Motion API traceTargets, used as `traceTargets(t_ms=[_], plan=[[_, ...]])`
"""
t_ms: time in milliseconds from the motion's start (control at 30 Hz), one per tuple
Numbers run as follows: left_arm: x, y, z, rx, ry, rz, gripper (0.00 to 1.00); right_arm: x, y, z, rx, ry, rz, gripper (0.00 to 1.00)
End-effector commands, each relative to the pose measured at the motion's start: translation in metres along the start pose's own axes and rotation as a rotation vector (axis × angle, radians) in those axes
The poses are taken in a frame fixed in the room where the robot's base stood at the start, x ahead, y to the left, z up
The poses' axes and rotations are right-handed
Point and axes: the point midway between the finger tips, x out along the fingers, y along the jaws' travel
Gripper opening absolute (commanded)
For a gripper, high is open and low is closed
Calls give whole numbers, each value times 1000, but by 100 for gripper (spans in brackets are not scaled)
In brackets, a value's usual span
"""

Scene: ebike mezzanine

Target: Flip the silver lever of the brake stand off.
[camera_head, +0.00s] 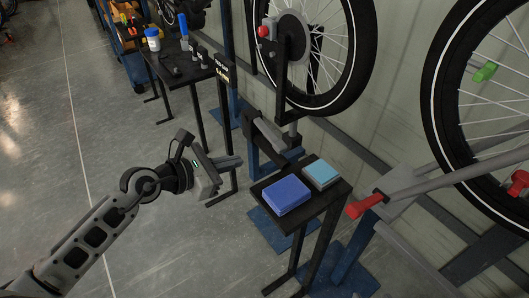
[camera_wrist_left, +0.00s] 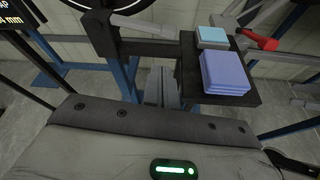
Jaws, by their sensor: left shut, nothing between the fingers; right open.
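The brake stand (camera_head: 283,80) holds a wheel against the wall in the middle of the head view. A silver lever-like bar (camera_head: 271,132) sits low on it, beside a dark block; a similar bar (camera_wrist_left: 143,27) shows at the top of the left wrist view. My left gripper (camera_head: 237,161) is shut and empty, in the air left of and slightly below that bar, apart from it. Its fingers (camera_wrist_left: 161,87) point toward the stand in the wrist view. My right gripper is in neither view.
A small black table (camera_head: 318,212) with a blue box (camera_head: 286,195) and a teal box (camera_head: 321,174) stands right of my left gripper. Another stand's grey arm with a red grip (camera_head: 364,206) reaches in from the right. A tool table (camera_head: 178,80) stands behind. Floor at left is clear.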

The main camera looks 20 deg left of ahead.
Motion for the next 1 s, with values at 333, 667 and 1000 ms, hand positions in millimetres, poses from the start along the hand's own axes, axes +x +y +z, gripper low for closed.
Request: traceTargets(t_ms=[333,667,1000], plan=[[10,1,1,-8,-6,2,0,0,0,0,-1,0,0,48],[69,0,2,-11,-7,1,0,0,0,0,-2,-1,1,48],[100,0,1,-8,-5,0,0,1,0,1,1,-1,0,48]])
